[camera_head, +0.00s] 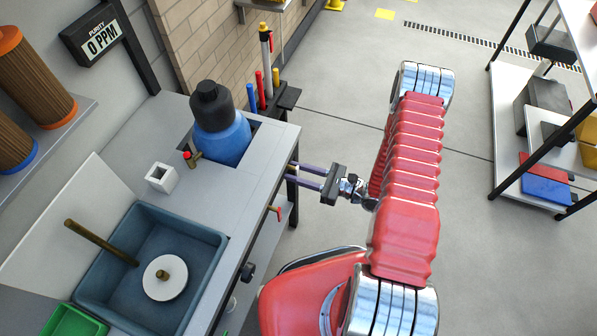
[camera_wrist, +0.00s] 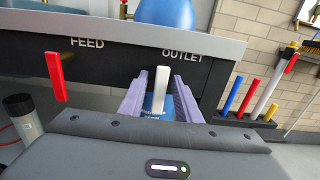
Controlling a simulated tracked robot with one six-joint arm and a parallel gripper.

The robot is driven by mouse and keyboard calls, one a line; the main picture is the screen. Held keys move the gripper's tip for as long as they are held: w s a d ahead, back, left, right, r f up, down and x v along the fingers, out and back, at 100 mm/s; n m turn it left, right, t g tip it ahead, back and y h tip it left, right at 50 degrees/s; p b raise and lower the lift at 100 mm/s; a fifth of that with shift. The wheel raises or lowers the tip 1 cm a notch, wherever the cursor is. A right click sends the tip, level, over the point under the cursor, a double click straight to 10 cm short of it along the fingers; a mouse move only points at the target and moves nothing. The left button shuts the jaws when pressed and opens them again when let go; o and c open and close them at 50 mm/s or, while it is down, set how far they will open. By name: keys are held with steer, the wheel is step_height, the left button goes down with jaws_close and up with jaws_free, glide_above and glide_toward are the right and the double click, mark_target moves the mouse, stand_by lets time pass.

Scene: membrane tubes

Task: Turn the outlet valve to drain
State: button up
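The outlet valve's pale, upright handle (camera_wrist: 158,90) shows in the wrist view, under the word OUTLET on the bench's dark front panel (camera_wrist: 115,72). My gripper (camera_wrist: 159,85) is open, with one purple finger on either side of the handle. Gaps show between fingers and handle. A blue plate (camera_wrist: 150,104) with small print, too small to read fully, is behind the handle. In the head view my gripper (camera_head: 292,172) reaches the bench's front edge from the right; I cannot make out the outlet handle clearly there.
A red feed valve handle (camera_wrist: 54,76) hangs left of the outlet. On the bench (camera_head: 240,187) are a blue bottle (camera_head: 222,138), a white square fitting (camera_head: 161,178) and a sink (camera_head: 98,262). A purity display (camera_head: 103,39) reads 0 PPM. Coloured tubes (camera_wrist: 245,97) stand right of the bench.

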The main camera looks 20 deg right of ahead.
jaws_close()
steer(key=shift+d, duration=0.2)
steer(key=shift+a, duration=0.15)
steer(key=shift+n, duration=0.3)
steer(key=n, duration=0.6)
steer(key=shift+w+r+n, duration=0.15)
steer(key=shift+w+n, duration=0.15)
steer(key=n, duration=0.5)
steer(key=shift+w+d+r, duration=0.15)
steer(key=shift+d+r, duration=0.1)
steer(key=n, duration=0.5)
steer(key=shift+r+n, duration=0.3)
steer(key=shift+n, duration=0.1)
